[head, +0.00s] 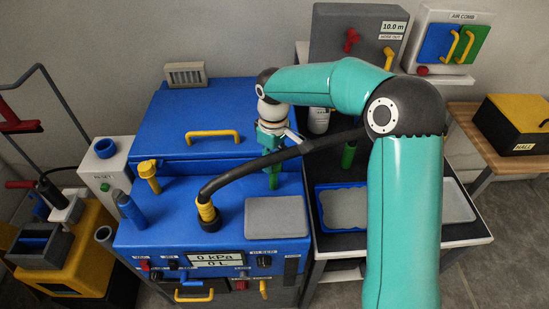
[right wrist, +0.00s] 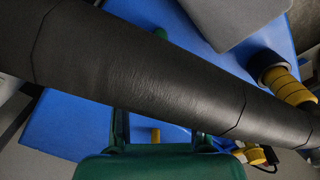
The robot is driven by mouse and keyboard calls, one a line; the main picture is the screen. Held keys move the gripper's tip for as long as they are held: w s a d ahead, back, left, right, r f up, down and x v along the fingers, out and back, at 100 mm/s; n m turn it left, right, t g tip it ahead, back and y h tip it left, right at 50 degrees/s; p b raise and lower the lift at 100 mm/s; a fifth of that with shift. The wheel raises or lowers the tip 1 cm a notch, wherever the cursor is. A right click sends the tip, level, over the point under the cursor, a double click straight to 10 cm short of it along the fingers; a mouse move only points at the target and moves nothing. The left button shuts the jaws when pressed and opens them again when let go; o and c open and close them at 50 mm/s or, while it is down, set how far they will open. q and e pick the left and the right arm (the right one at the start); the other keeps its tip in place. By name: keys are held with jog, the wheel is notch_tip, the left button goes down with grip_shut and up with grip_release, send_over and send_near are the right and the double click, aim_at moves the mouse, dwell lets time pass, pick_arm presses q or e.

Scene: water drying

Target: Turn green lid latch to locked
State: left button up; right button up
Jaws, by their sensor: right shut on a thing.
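My right gripper (head: 271,156) hangs from the teal arm over the right side of the blue machine (head: 225,172), by the front of its blue lid (head: 195,120). It is shut. A narrow green piece (head: 273,179), which looks like the green lid latch, shows upright just below the gripper and appears to be in its jaws. Its exact angle is hard to tell. In the right wrist view, a dark green shape (right wrist: 160,163) fills the bottom edge, and the black hose (right wrist: 140,65) hides most of the area above it. My left gripper is not in view.
The hose (head: 262,160) runs from a yellow fitting (head: 207,212) past the gripper to the right. A grey pad (head: 277,217) lies on the machine top. A yellow handle (head: 212,135) stands on the lid. A blue tray (head: 324,216) sits on the table at right.

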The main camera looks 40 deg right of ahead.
jog(key=n, duration=0.5)
jog(key=shift+p, duration=0.3)
dwell(0.4)
jog(key=o, duration=1.1)
jog(key=shift+o, duration=0.2)
notch_tip(320, 180, up, 12)
jog(key=shift+s+d+f, duration=0.1)
